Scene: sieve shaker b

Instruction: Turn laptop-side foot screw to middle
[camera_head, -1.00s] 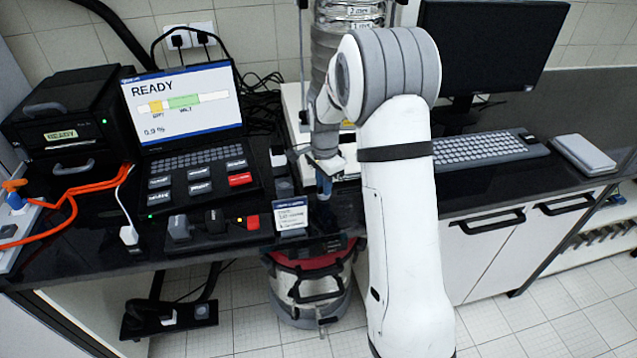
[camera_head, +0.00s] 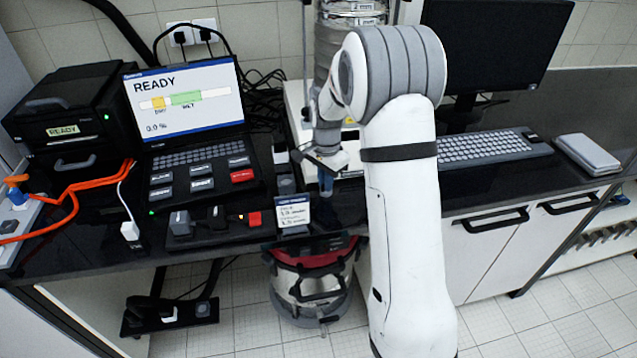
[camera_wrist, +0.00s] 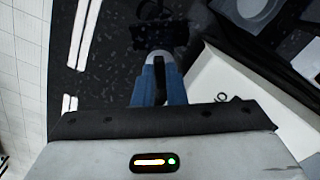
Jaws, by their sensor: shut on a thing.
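The sieve shaker (camera_head: 337,52) stands on the bench behind my arm, with a pale base (camera_head: 292,100). The laptop (camera_head: 190,95) is open to its left and its screen reads READY. My gripper (camera_head: 326,186) points down at the front of the shaker base, on the laptop side. In the wrist view its blue fingers (camera_wrist: 158,85) are close together around a small grey rounded piece (camera_wrist: 158,57), which looks like the foot screw. The fingers hide most of it, so its turn position cannot be read.
A keyboard (camera_head: 495,157) and monitor (camera_head: 490,45) are to the right. A vacuum-like canister (camera_head: 312,290) stands on the floor below.

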